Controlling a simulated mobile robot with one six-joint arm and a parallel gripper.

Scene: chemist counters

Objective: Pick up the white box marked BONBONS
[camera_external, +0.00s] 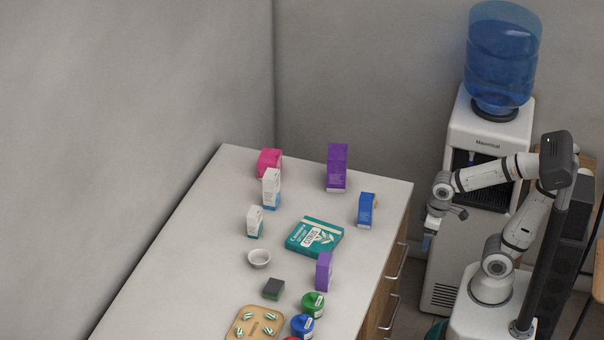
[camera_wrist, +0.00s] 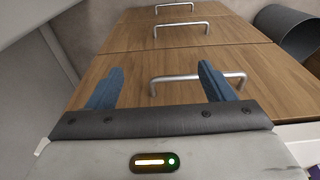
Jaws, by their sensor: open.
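Two small white boxes stand upright on the counter in the external view: a taller one with a blue lower part (camera_external: 271,188) and a shorter one with a green lower part (camera_external: 255,222). The print on both is too small to read, so I cannot tell which one is marked BONBONS. My gripper (camera_external: 428,242) is off to the right of the counter, in front of the water cooler, well apart from both boxes. In the wrist view its two blue fingers (camera_wrist: 160,86) are spread and empty, facing wooden drawers. No white box shows there.
On the counter (camera_external: 190,245) are a pink box (camera_external: 269,161), purple boxes (camera_external: 337,168), a blue box (camera_external: 366,210), a flat teal box (camera_external: 314,237), a bowl (camera_external: 259,258), jars (camera_external: 313,304) and a tray (camera_external: 245,327). Drawer handles (camera_wrist: 184,77) protrude. A water cooler (camera_external: 487,130) stands behind.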

